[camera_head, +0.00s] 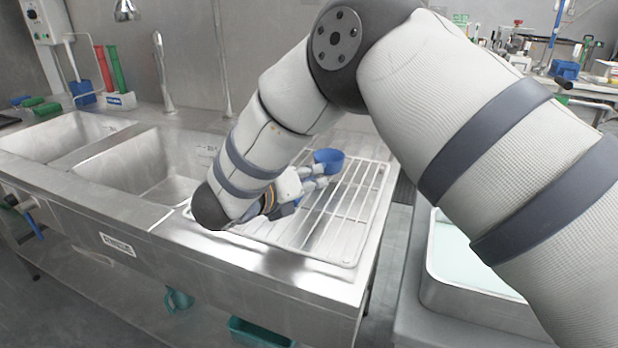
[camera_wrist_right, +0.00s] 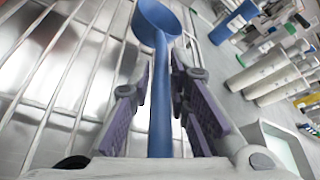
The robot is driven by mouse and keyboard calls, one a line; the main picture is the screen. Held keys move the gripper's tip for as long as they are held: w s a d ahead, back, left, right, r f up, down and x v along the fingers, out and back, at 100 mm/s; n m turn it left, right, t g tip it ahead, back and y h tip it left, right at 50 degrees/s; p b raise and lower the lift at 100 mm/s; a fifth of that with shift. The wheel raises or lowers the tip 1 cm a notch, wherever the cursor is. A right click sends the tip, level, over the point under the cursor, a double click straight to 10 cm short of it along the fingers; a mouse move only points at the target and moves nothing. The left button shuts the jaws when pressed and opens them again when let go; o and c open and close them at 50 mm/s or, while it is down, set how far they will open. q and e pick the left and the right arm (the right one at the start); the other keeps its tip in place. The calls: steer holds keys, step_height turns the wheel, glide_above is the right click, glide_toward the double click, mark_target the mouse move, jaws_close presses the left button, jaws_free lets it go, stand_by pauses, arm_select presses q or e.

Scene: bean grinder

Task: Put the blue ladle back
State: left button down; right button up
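The blue ladle (camera_head: 328,160) is over the white wire rack (camera_head: 345,235) beside the sink, its cup at the far side of my right gripper (camera_head: 322,177). In the right wrist view the ladle (camera_wrist_right: 160,100) has its handle running lengthwise between the purple finger pads of the right gripper (camera_wrist_right: 162,65), and the cup lies beyond the fingertips. The fingers are closed in on the handle from both sides. The handle's near end is hidden by my palm. I cannot tell whether the ladle touches the rack. My left gripper is not in view.
Two sink basins (camera_head: 160,175) with faucets lie left of the rack. Red and green tools (camera_head: 115,68) stand in holders at the back left. A metal tray (camera_head: 470,285) is at the lower right, beyond a gap. A cluttered bench (camera_head: 590,85) stands behind at right.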

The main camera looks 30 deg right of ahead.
steer(key=shift+o, duration=0.8)
steer(key=shift+r, duration=0.15)
steer(key=shift+a+r, duration=0.25)
steer(key=v, duration=1.1)
steer(key=shift+s+a+r+p, duration=0.1)
steer(key=shift+s+p, duration=0.1)
steer(key=shift+p, duration=0.15)
